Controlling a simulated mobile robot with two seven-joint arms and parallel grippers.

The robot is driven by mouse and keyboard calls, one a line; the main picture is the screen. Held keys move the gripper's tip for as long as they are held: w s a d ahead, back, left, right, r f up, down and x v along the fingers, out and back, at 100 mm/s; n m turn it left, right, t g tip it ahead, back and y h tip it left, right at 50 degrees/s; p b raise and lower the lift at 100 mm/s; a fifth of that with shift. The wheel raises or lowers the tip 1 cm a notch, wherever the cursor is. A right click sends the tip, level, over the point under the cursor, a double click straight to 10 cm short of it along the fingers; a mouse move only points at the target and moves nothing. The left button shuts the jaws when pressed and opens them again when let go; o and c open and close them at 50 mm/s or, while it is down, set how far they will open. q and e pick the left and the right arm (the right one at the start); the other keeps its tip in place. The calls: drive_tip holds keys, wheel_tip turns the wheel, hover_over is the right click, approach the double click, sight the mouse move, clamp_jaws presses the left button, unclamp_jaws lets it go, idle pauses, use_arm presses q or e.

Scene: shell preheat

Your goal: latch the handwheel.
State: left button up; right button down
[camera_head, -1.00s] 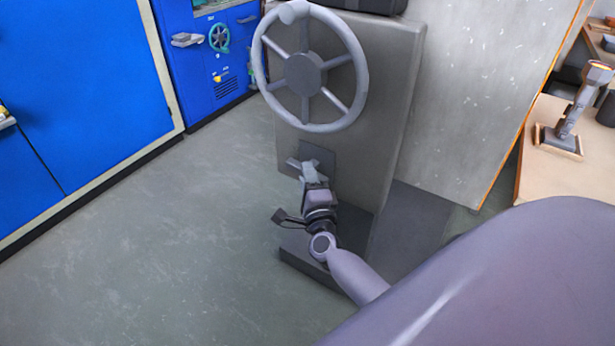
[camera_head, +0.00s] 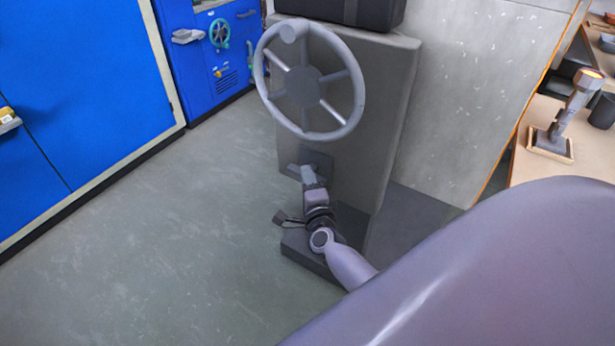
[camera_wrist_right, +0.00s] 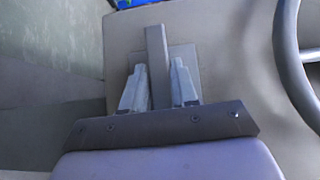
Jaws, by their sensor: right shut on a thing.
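The grey handwheel (camera_head: 305,86) stands on the front of a grey pedestal, with a round knob (camera_head: 292,31) at the top of its rim. Part of its rim shows at the right in the right wrist view (camera_wrist_right: 286,55). Below the wheel, a short grey latch bar (camera_head: 293,168) sticks out from a small square plate. My right gripper (camera_head: 307,174) is at this bar. In the right wrist view its two fingers (camera_wrist_right: 158,78) are on either side of the bar (camera_wrist_right: 155,48), shut on it. My left gripper is not in view.
The pedestal (camera_head: 385,120) carries a dark box (camera_head: 345,10) on top. Blue cabinets (camera_head: 90,80) stand at the left. A wooden table (camera_head: 545,178) with a stand on it is at the right. The floor left of the pedestal is clear.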

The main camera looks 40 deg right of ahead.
drive_tip(key=c, duration=1.1)
unclamp_jaws()
drive_tip(key=shift+o, duration=0.7)
drive_tip(key=shift+a, duration=0.1)
drive_tip(key=p+v, duration=0.1)
drive_tip(key=v, duration=0.6)
drive_tip(key=shift+s, duration=0.1)
